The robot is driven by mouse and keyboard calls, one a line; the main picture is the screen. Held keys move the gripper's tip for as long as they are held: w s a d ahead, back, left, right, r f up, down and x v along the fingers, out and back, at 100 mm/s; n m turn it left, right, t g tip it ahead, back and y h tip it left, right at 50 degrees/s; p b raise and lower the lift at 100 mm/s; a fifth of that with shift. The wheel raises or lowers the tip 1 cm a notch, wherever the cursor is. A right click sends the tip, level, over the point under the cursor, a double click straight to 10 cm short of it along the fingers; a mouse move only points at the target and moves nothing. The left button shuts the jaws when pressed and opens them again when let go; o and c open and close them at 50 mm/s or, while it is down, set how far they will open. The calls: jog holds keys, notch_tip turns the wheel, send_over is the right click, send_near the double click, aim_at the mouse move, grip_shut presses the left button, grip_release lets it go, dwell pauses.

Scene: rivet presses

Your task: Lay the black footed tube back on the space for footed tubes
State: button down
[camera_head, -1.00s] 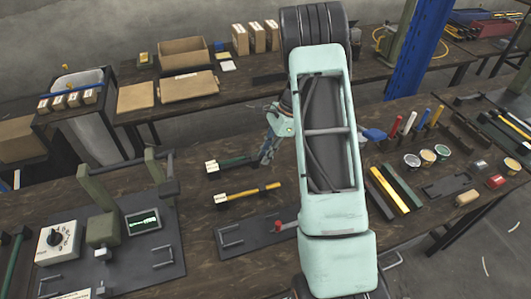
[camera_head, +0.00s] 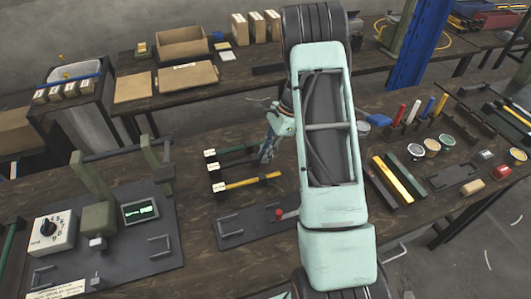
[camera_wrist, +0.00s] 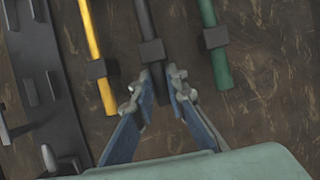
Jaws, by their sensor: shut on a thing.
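The black footed tube (camera_wrist: 146,20) lies between the yellow footed tube (camera_wrist: 89,30) and the green footed tube (camera_wrist: 207,15) in the wrist view. My gripper (camera_wrist: 161,78) is shut on its near end, just below its dark foot block (camera_wrist: 152,52). In the head view the black tube (camera_head: 238,163) is in line between the green tube (camera_head: 238,151) and the yellow tube (camera_head: 250,180), roughly parallel to both. Its pale end shows at the left. It looks at or close to the table; I cannot tell if its feet touch.
A dark plate with handles (camera_head: 250,224) lies in front of the yellow tube. Loose bars (camera_head: 392,182) and round tins (camera_head: 415,151) lie right of my arm.

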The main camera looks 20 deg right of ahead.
jog(key=shift+f+b, duration=0.45)
jog(key=shift+f, duration=0.2)
jog(key=c, duration=1.8)
grip_release()
jog(key=shift+c, duration=0.2)
jog(key=shift+r, duration=0.1)
